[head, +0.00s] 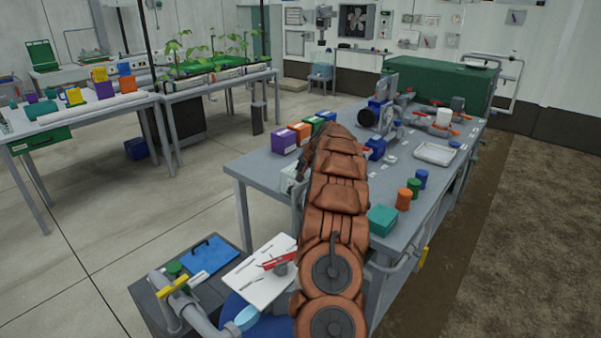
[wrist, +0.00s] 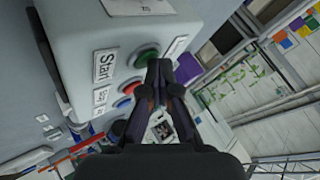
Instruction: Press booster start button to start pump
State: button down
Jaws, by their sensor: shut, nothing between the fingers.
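In the wrist view, a pale grey control box (wrist: 85,35) fills the upper left. It carries a green button (wrist: 146,56) beside a white label reading "Start" (wrist: 104,65). Below it are a red-coloured button (wrist: 131,87) and a blue one (wrist: 122,103), beside a second label (wrist: 101,95). My gripper (wrist: 167,78) is shut and empty. Its fingertips are close to the green button, at its lower right in the picture, and partly overlap its edge. I cannot tell whether they touch it. In the head view, my arm hides the gripper and most of the box.
In the head view, my arm reaches over a grey bench (head: 262,168). A white board (head: 262,272) lies low in front.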

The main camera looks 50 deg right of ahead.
jog(key=shift+s+d+r, duration=0.35)
jog(key=shift+s+d, duration=0.1)
jog(key=shift+w+a+r+p, duration=0.1)
jog(key=shift+r+p, duration=0.55)
jog(key=shift+r, duration=0.65)
jog(key=shift+w+a+r+p, duration=0.1)
jog(key=shift+r+p, duration=0.5)
jog(key=shift+r, duration=0.7)
